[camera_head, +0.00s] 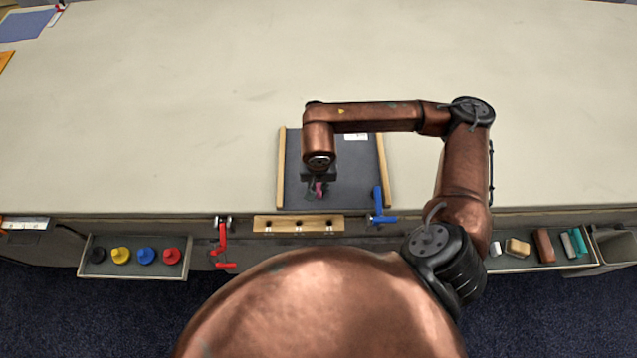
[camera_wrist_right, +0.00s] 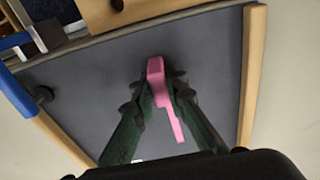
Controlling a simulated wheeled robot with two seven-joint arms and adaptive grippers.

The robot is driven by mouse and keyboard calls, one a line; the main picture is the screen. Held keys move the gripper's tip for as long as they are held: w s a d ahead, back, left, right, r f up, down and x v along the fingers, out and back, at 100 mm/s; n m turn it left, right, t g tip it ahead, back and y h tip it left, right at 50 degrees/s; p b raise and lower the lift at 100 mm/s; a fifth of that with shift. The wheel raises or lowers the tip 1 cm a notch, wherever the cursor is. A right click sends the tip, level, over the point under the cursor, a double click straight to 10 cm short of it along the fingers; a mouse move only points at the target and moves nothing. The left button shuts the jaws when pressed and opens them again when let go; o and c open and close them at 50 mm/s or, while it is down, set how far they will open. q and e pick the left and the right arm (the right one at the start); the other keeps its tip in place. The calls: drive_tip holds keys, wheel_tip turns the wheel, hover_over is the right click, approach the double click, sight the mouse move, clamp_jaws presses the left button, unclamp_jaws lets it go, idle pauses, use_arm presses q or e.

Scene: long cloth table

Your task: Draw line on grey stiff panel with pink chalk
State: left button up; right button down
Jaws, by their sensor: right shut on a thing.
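The grey stiff panel (camera_head: 352,178) lies on the table between two wooden side strips, with a white label near its far edge. My right gripper (camera_head: 318,190) is over the near left part of the panel, pointing down. It is shut on the pink chalk (camera_head: 319,188). In the right wrist view, the pink chalk (camera_wrist_right: 156,70) sits between the two dark fingertips. A thin pink strip runs from it between the fingers; I cannot tell whether this is chalk or a mark on the panel (camera_wrist_right: 90,75). Whether the chalk touches the panel is unclear. My left gripper is out of view.
A blue clamp (camera_head: 379,205) sits at the panel's near right corner. A red clamp (camera_head: 221,245) and a wooden rack (camera_head: 298,224) are at the table's front edge. Trays with coloured pieces (camera_head: 134,273) and blocks (camera_head: 543,262) hang at either side. The tabletop (camera_head: 180,90) is mostly clear.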

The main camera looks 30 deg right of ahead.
drive_tip(key=shift+a, duration=0.1)
drive_tip(key=shift+s+a, duration=0.45)
drive_tip(key=shift+s, duration=0.4)
drive_tip(key=shift+r+p, duration=1.1)
drive_tip(key=shift+r, duration=2.4)
drive_tip(key=shift+f, duration=0.15)
wheel_tip(320, 180, down, 6)
drive_tip(key=b, duration=0.6)
drive_tip(key=shift+f+b, duration=0.45)
drive_tip(key=shift+b, duration=0.3)
